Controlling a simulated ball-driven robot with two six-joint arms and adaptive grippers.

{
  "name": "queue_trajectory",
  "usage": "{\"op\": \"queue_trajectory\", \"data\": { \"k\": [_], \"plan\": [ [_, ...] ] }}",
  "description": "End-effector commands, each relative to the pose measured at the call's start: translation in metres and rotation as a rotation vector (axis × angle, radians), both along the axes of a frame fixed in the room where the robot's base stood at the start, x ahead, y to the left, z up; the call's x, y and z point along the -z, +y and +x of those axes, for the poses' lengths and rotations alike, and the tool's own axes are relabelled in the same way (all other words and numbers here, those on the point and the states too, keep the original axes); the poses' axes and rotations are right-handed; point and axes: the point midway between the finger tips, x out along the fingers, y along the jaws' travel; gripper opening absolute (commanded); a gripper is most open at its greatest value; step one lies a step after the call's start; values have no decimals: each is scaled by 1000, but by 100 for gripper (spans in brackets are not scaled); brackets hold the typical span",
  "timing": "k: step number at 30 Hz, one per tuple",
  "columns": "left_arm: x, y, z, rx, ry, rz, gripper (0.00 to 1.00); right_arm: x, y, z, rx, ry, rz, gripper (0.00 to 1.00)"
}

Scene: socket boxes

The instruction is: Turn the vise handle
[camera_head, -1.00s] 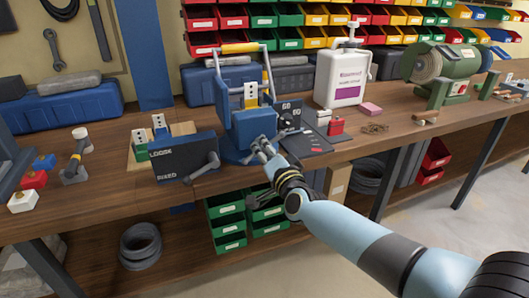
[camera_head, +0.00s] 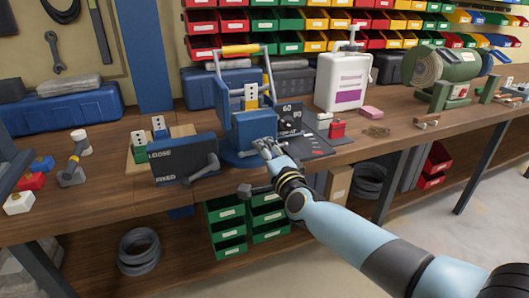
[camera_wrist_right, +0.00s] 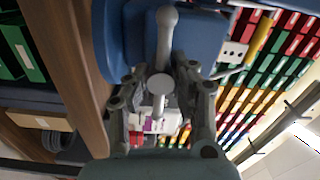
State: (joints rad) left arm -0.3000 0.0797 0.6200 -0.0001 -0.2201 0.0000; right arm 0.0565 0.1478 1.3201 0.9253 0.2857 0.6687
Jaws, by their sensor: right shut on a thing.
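The blue vise (camera_head: 252,128) stands at the front edge of the workbench, upright, with a yellow-gripped lever (camera_head: 241,49) above and behind it. My right gripper (camera_head: 265,147) is at the vise's front face, shut on the vise handle (camera_head: 244,190). In the right wrist view, a grey handle bar (camera_wrist_right: 166,40) with a rounded end runs toward the space between my fingers (camera_wrist_right: 160,75), and a round grey knob (camera_wrist_right: 159,84) shows there. The exact contact is partly hidden. My left gripper is not in view.
A dark board with a lever (camera_head: 180,165) stands close left of the vise. Green bins (camera_head: 226,230) sit below the bench edge.

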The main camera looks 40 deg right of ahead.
Motion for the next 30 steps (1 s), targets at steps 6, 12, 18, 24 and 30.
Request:
{"op": "queue_trajectory", "data": {
  "k": [6,12,18,24,30],
  "plan": [
    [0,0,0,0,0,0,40,7,1,-4,-1,12,8,0],
    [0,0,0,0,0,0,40,7,1,-4,0,12,8,0],
    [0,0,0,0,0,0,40,7,0,-4,0,12,7,0],
    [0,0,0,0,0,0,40,6,0,-4,1,10,6,48],
    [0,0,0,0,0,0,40,4,0,-3,1,5,5,48]
  ]
}}
